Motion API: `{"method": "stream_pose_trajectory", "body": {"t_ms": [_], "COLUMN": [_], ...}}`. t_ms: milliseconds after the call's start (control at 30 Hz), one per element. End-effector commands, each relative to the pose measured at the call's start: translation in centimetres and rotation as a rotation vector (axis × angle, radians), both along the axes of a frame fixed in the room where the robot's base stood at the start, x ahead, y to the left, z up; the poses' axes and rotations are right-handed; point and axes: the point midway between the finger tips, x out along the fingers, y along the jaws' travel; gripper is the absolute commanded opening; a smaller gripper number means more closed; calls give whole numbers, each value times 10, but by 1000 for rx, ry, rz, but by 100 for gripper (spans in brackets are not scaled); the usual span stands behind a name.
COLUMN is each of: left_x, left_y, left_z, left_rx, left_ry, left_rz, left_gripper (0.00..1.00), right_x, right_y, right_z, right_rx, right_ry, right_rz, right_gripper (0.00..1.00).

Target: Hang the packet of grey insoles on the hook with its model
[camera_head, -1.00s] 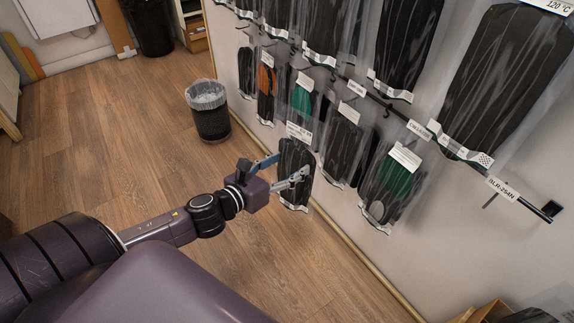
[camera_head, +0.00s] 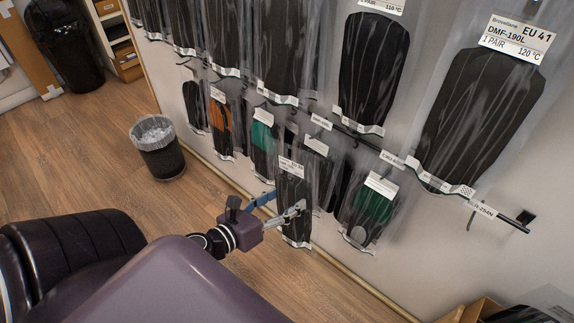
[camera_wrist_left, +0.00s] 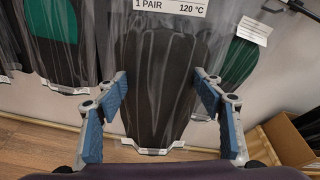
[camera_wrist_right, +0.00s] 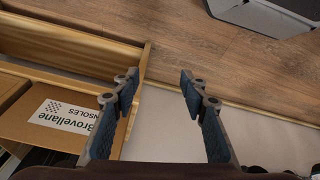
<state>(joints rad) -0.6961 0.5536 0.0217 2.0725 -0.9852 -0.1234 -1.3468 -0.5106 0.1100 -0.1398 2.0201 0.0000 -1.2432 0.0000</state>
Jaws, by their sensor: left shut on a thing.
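My left gripper (camera_head: 288,202) is shut on a clear packet of dark grey insoles (camera_head: 293,188), with one finger at each side. The packet hangs upright in front of the wall display, its white label (camera_head: 290,167) at the top. In the left wrist view the packet (camera_wrist_left: 158,85) fills the middle between the fingers (camera_wrist_left: 158,98); its label shows "1 PAIR 120 °C", but the model line is cut off. A hook (camera_head: 515,222) with a "SLR-254N" tag sticks out at the right, with its tip bare. My right gripper (camera_wrist_right: 157,75) shows only in its wrist view, open and empty.
Packets of insoles (camera_head: 372,70) hang in rows on the wall, some green or orange, close behind the held packet. A lined waste bin (camera_head: 157,150) stands on the floor at left. A Brovellane box (camera_wrist_right: 50,115) lies below the right gripper.

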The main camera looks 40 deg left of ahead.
Motion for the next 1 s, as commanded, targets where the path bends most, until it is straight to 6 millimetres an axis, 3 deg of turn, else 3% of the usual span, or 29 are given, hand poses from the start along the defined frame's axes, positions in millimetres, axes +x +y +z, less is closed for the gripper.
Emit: {"method": "stream_pose_trajectory", "body": {"t_ms": [1000], "left_x": [50], "left_y": [-4], "left_z": [-4], "left_rx": [3], "left_ry": [-3], "left_rz": [-1], "left_gripper": [36], "right_x": [-5], "right_y": [0], "right_z": [-30], "right_rx": [-1], "right_ry": [15], "right_rz": [3], "right_gripper": [40]}}
